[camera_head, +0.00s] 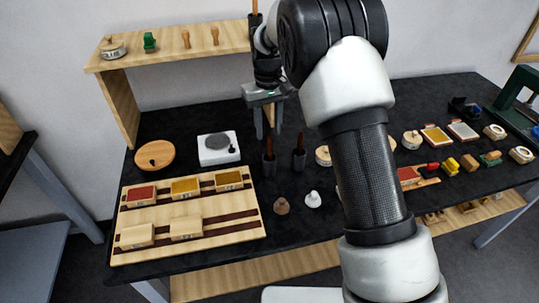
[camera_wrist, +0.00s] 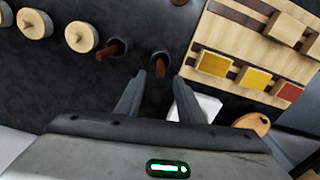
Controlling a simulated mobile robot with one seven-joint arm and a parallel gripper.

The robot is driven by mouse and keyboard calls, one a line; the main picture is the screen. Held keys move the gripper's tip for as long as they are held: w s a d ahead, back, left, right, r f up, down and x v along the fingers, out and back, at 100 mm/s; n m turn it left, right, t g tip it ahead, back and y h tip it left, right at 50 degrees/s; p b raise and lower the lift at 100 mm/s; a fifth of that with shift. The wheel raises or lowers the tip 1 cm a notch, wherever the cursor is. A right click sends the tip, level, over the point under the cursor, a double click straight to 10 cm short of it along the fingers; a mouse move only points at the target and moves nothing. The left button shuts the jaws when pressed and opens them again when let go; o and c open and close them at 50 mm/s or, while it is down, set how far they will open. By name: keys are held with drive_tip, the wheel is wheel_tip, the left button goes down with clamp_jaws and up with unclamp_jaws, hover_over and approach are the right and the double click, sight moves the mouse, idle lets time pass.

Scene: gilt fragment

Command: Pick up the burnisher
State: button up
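Two dark holders, each with a brown-handled tool standing in it, are on the black table. The frames do not make clear which tool is the burnisher. The left tool (camera_head: 269,148) is directly under my gripper (camera_head: 268,135) in the head view. In the wrist view this tool (camera_wrist: 160,67) shows between the tips of my open gripper (camera_wrist: 160,77), with no visible contact. The other tool (camera_head: 300,142) stands just to the right; in the wrist view it (camera_wrist: 106,52) is left of the fingers. My gripper is empty and points down.
A wooden board (camera_head: 190,245) with coloured blocks lies front left. A white device (camera_head: 219,149) and a round wooden lid (camera_head: 155,155) sit behind it. A wooden shelf (camera_head: 165,58) rises behind.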

sight(269, 145)
drive_tip(key=shift+s+d+f, duration=0.1)
drive_tip(key=shift+s+f, duration=0.05)
drive_tip(key=shift+f, duration=1.55)
drive_tip(key=shift+s+d+f, duration=0.1)
drive_tip(key=shift+f, duration=1.55)
clamp_jaws()
